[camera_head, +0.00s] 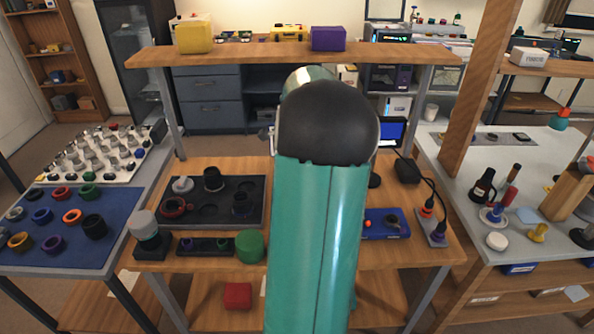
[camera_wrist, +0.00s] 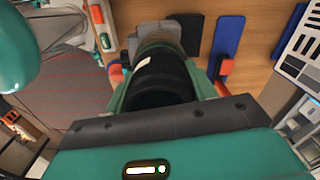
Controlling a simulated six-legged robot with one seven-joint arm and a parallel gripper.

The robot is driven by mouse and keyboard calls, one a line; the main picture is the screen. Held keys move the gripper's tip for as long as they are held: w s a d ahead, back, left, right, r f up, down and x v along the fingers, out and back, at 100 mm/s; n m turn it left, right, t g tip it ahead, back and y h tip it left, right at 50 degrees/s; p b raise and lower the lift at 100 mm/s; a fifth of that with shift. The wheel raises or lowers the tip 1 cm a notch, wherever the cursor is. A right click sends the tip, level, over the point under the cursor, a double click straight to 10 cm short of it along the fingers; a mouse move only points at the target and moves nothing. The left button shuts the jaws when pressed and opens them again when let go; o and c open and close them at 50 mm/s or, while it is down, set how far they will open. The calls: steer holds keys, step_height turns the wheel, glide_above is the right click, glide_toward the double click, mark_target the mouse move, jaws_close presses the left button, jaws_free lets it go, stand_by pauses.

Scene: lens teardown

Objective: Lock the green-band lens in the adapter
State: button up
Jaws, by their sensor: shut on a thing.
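In the wrist view my gripper (camera_wrist: 170,70) is shut on a black ribbed cylinder (camera_wrist: 158,82), which looks like a lens barrel with a small white mark. No green band shows clearly on the held barrel. In the head view my teal arm hides the middle of the bench, and the gripper and held barrel are hidden.
In the head view a dark tray (camera_head: 222,218) with lens parts lies on the bench left of my arm. A green cylinder (camera_head: 250,246) stands close beside my arm. A blue device (camera_head: 376,231) is to the right. A shelf (camera_head: 270,53) spans the back.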

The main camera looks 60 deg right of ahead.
steer(key=shift+m, duration=0.3)
steer(key=shift+m, duration=0.6)
steer(key=o, duration=1.3)
step_height(320, 180, up, 14)
steer(key=shift+f, duration=0.1)
